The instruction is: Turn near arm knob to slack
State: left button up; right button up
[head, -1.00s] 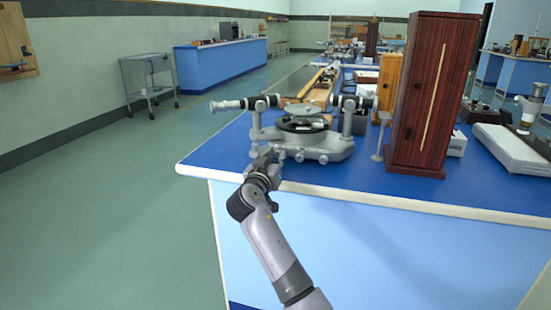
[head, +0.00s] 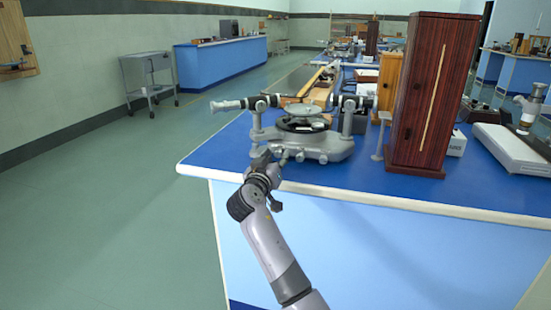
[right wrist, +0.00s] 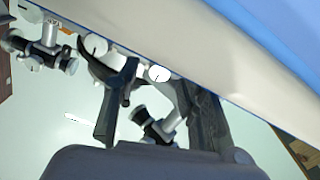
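The grey spectrometer (head: 310,148) stands near the front left corner of the blue bench, with its telescope tube (head: 232,104) pointing left. My right gripper (head: 262,157) is at the front left of its base, by the bench edge. A small knob (head: 283,157) shows just right of the gripper. In the right wrist view my right gripper (right wrist: 155,92) has its dark fingers apart. A black-ended knob with a silver shaft (right wrist: 163,130) shows between them; I cannot tell whether a finger touches it. My left gripper is not in view.
A tall dark wooden case (head: 432,95) stands right of the spectrometer, with a thin grey stand (head: 380,135) between them. The pale bench edge (head: 400,203) runs below the gripper. The floor at left is clear up to a grey cart (head: 147,75).

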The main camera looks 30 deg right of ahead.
jog(key=v, duration=1.2)
dwell(0.4)
